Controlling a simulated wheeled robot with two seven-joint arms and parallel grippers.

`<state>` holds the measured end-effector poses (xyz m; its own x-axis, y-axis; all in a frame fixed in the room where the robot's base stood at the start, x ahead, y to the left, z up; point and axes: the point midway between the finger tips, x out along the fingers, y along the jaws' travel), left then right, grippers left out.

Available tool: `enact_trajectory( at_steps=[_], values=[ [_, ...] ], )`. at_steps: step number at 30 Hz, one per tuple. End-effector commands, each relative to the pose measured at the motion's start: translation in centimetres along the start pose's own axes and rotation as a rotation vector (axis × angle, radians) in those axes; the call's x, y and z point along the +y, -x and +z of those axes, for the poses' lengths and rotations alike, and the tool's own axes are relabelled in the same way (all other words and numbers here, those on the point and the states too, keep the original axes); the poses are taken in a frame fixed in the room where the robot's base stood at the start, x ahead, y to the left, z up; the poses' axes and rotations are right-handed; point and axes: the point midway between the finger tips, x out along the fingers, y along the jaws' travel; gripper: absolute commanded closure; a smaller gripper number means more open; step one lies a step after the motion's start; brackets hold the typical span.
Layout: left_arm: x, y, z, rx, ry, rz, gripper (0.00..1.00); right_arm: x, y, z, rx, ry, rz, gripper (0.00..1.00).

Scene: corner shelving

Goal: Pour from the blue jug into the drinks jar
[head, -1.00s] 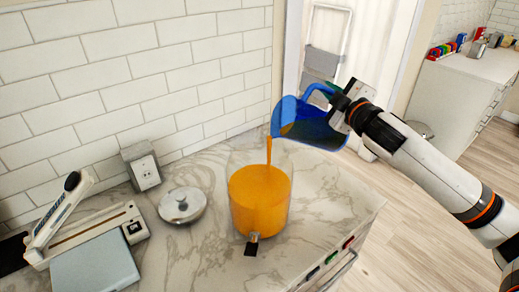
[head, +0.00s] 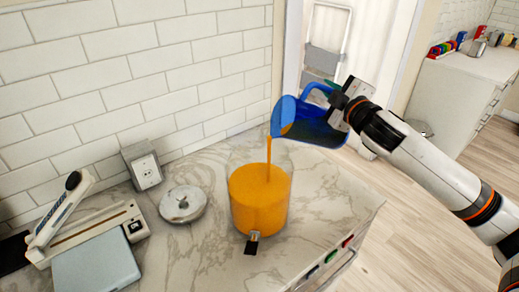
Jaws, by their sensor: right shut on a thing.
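The blue jug (head: 306,124) is see-through and tilted with its mouth to the left, above and to the right of the drinks jar. My right gripper (head: 339,103) is shut on the jug at its handle side. A thin orange stream (head: 269,149) falls from the jug's lip into the drinks jar. The drinks jar (head: 259,200) is clear, stands upright on the marble counter, and is full of orange liquid to near its rim. A tap (head: 252,243) shows at its front base. Some dark orange liquid shows inside the jug. My left gripper is not in view.
A round metal lid (head: 182,204) lies on the counter (head: 200,260) left of the jar. A sealer-like device (head: 90,235) and a wall outlet box (head: 143,166) are farther left. The counter's right edge is near the jar. A stepladder (head: 326,40) stands behind.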

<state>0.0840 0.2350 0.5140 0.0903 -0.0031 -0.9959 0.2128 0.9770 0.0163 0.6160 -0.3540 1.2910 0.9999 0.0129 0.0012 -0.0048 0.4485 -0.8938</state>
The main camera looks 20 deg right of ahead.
Motion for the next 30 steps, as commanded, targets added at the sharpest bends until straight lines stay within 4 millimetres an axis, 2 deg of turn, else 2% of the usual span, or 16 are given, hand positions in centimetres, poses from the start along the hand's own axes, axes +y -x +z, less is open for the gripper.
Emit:
enact_trajectory(
  at_steps=[30],
  values=[
    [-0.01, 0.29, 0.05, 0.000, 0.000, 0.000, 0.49, -0.24, 0.01, 0.56, -0.003, 0.040, -0.004, 1.00]
  ],
)
